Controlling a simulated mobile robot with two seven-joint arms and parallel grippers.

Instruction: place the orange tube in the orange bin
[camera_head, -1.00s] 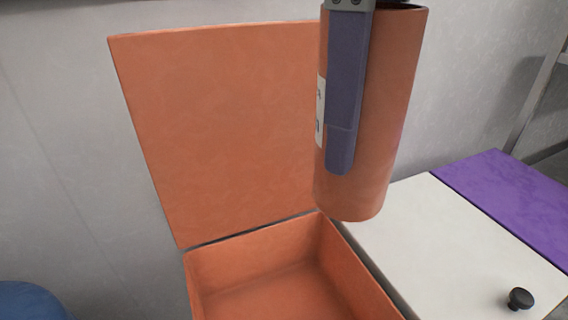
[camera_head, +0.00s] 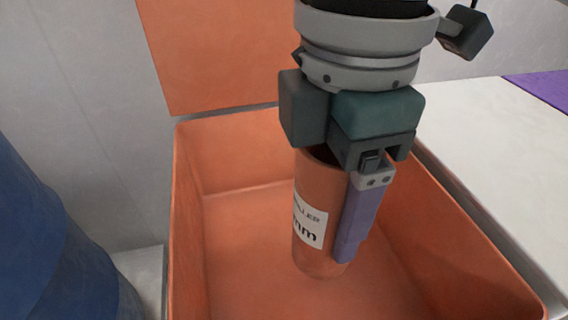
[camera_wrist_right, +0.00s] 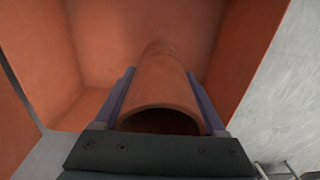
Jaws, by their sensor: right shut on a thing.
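The orange tube (camera_head: 311,232) is upright, with a white label on its side, and is inside the open orange bin (camera_head: 187,230). My right gripper (camera_head: 345,250) comes down from above and is shut on the tube, one purple finger along its near right side. In the right wrist view, both purple fingers flank the tube (camera_wrist_right: 163,85), and its dark open end faces the camera. The bin's wall (camera_wrist_right: 245,55) shows around it. I cannot tell whether the tube's lower end touches the bin floor. My left gripper is not in view.
The bin's raised orange lid (camera_head: 215,60) stands behind it. A white surface (camera_head: 480,150) lies to the right, with a purple one (camera_head: 545,90) beyond. A large blue rounded object (camera_head: 50,240) stands at the left. The bin floor left of the tube is clear.

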